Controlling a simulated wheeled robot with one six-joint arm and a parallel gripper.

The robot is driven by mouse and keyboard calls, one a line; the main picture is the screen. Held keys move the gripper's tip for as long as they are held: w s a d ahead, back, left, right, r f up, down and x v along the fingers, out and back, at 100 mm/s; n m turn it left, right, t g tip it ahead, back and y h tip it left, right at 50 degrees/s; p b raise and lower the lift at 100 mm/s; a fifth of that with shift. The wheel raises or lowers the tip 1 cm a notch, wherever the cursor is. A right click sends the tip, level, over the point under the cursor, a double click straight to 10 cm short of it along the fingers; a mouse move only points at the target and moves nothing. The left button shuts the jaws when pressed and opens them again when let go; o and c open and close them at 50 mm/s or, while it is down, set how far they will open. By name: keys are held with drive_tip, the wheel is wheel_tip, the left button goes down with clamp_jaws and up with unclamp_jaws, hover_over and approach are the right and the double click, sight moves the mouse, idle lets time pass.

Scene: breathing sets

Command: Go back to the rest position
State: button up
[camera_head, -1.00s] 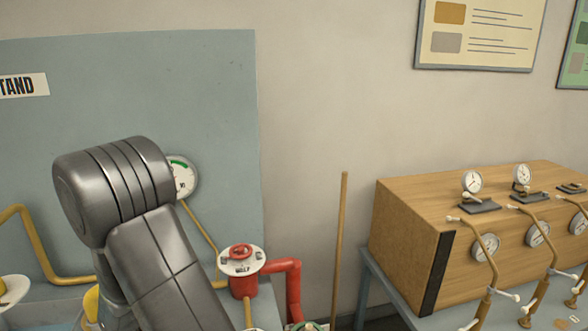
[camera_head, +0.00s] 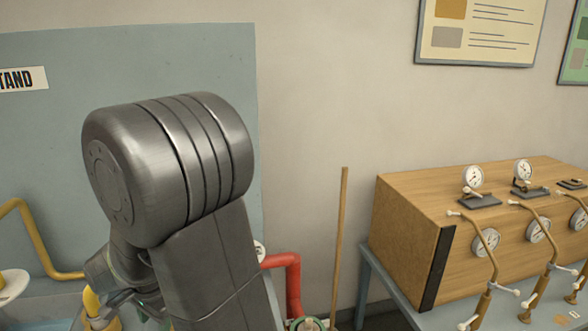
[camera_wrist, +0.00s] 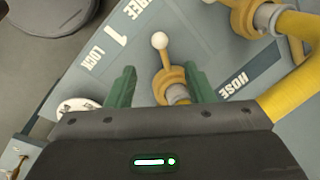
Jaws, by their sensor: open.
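Beyond the fingers is a lever with a white ball knob (camera_wrist: 159,41) on a yellow fitting, on a blue-grey panel (camera_wrist: 203,62) lettered "LOCK" and "HOSE". I cannot tell how far the fingertips are from it. In the head view my grey arm is large at the left and hides most of the red valve and the gauge behind it. The fingers cannot be made out there.
A wooden box with gauges (camera_head: 405,235) stands on a blue-grey table at the right. A thin wooden pole (camera_head: 340,250) stands upright between it and the red pipe (camera_head: 292,285). A yellow pipe (camera_head: 35,240) bends at the left. A yellow hose (camera_wrist: 290,100) lies right of my fingers.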

drive_tip(key=f, duration=0.4)
drive_tip(key=a+f, duration=0.1)
drive_tip(key=f, duration=0.2)
drive_tip(key=w+f+p, duration=0.1)
drive_tip(key=f, duration=0.3)
drive_tip(key=shift+a+f, duration=0.3)
drive_tip(key=shift+a, duration=0.1)
drive_tip(key=shift+s+d+n+b, duration=0.15)
drive_tip(key=shift+d+n+b, duration=0.15)
drive_tip(key=shift+d+n, duration=0.45)
drive_tip(key=shift+r, duration=0.1)
